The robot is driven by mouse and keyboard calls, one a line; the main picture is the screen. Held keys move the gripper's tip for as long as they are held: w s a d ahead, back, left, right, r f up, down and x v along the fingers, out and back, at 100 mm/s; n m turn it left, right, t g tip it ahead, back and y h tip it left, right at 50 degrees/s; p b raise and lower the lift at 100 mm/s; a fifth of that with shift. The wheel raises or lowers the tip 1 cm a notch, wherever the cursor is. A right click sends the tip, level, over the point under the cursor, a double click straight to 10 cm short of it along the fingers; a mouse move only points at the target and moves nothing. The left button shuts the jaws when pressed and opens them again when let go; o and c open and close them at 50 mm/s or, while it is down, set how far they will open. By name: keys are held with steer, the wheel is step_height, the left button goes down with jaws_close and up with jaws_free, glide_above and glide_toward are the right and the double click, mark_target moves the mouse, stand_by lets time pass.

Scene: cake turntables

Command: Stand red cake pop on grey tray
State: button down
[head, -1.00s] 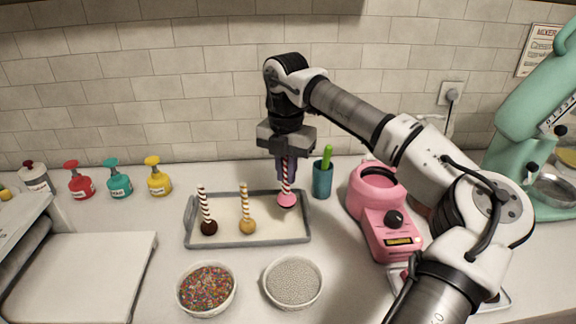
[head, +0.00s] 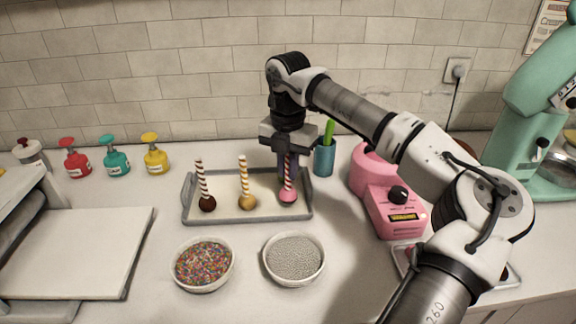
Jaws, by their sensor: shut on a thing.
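The cake pop with the red-and-white striped stick (head: 288,192) has a pink-red ball at its lower end and stands upright over the right part of the grey tray (head: 240,218). My gripper (head: 287,160) points down and is shut on its stick from above. The ball appears at the tray's surface; I cannot tell for sure whether it touches. A dark brown cake pop (head: 207,202) and a golden cake pop (head: 247,201) stand on the tray to the left, balls down, striped sticks up.
A teal cup (head: 325,159) with a green tool and a pink machine (head: 385,195) stand right of the tray. Bowls of coloured sprinkles (head: 202,264) and silver beads (head: 293,258) are in front. Red, teal and yellow pump bottles (head: 154,155) stand at the back left.

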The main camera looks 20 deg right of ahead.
steer(key=shift+f, duration=0.2)
steer(key=shift+f+b, duration=0.45)
steer(key=shift+b, duration=0.1)
steer(key=c, duration=1.4)
jaws_free()
steer(key=shift+o, duration=0.2)
steer(key=shift+r, duration=0.15)
